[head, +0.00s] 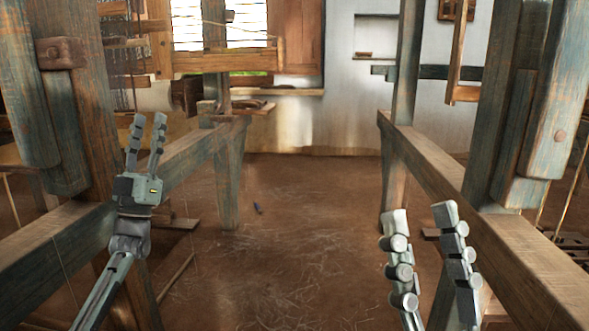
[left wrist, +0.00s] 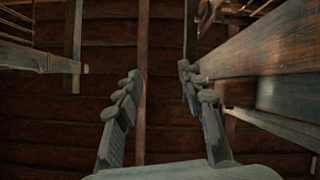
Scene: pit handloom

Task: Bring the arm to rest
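My left gripper (head: 147,132) is raised at the left of the head view, fingers up and apart, with nothing between them. In the left wrist view its two fingers (left wrist: 158,75) are spread, with dark brown roof boards behind. My right gripper (head: 420,215) stands at the lower right of the head view, its fingers apart and empty. Its base is cut off by the bottom edge.
Wooden loom beams run along the left (head: 45,235) and right (head: 520,245), with thick posts (head: 75,120) beside them. A pale wall (head: 345,120) closes the back.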

